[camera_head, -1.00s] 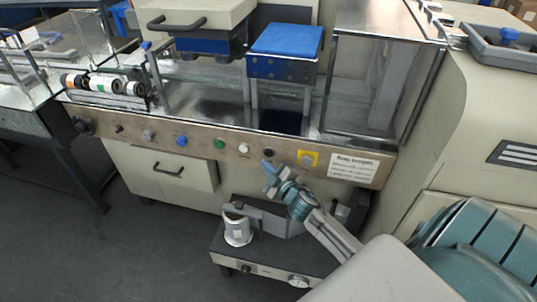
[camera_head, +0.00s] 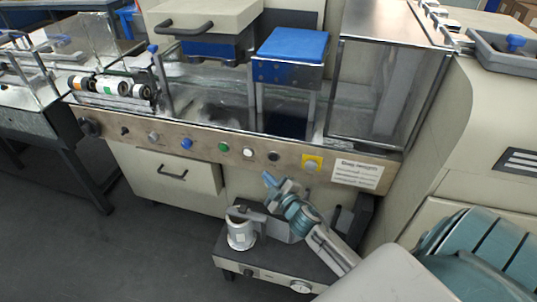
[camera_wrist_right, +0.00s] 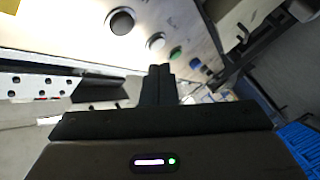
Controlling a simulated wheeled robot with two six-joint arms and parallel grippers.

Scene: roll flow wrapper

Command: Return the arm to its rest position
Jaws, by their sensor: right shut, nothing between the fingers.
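My right arm reaches in from the lower right of the head view, and its gripper (camera_head: 269,180) hangs in front of the machine, just below the control panel (camera_head: 205,142). The gripper is apart from the panel's black button (camera_head: 273,157). In the right wrist view the fingers (camera_wrist_right: 158,72) are together with nothing between them. The panel's black knob (camera_wrist_right: 122,21), white button (camera_wrist_right: 156,42), green button (camera_wrist_right: 176,53) and blue button (camera_wrist_right: 195,64) show beyond the fingers. My left gripper is in neither view.
A low cart (camera_head: 262,262) with a white cylinder (camera_head: 240,234) stands below the right gripper. A blue-topped block (camera_head: 290,46) and a clear guard (camera_head: 388,85) sit above the panel. Open floor (camera_head: 110,245) lies to the left.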

